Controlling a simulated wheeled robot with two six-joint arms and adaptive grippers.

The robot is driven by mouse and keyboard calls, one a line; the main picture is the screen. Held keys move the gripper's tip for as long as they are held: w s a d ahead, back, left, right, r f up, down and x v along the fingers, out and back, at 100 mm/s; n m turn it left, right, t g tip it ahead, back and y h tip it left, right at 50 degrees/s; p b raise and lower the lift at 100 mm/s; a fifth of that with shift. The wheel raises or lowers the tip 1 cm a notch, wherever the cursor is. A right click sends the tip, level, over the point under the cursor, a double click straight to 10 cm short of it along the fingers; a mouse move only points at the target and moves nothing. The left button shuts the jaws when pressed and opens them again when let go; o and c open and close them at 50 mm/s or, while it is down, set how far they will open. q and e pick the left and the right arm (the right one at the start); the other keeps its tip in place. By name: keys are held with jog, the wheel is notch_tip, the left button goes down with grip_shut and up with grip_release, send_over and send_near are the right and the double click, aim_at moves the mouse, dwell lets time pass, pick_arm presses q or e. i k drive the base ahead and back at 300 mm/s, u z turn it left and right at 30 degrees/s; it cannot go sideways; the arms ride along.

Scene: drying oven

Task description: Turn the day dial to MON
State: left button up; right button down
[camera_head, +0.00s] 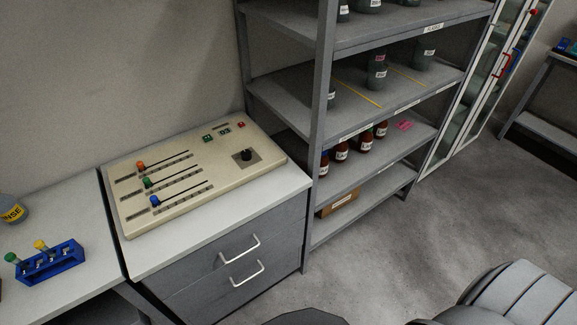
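A black dial (246,156) sits at the right end of a beige control panel (215,172) on the white counter top. I take it to be the day dial. Its markings and pointer are too small to read, so I cannot tell which day it is set to. Neither of my grippers is in view, and nothing touches the dial.
The panel also has orange (140,165), green (148,183) and blue (155,201) sliders, and a small display (224,131). A blue tube rack (50,262) stands at left. A metal shelf (316,130) rises right of the panel. Drawer handles (240,250) stick out below.

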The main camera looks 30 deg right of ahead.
aim_at(246, 154)
jog(key=z, duration=0.3)
jog(key=k, duration=0.75)
jog(key=z, duration=1.25)
jog(key=i, duration=1.5)
jog(key=u, duration=0.85)
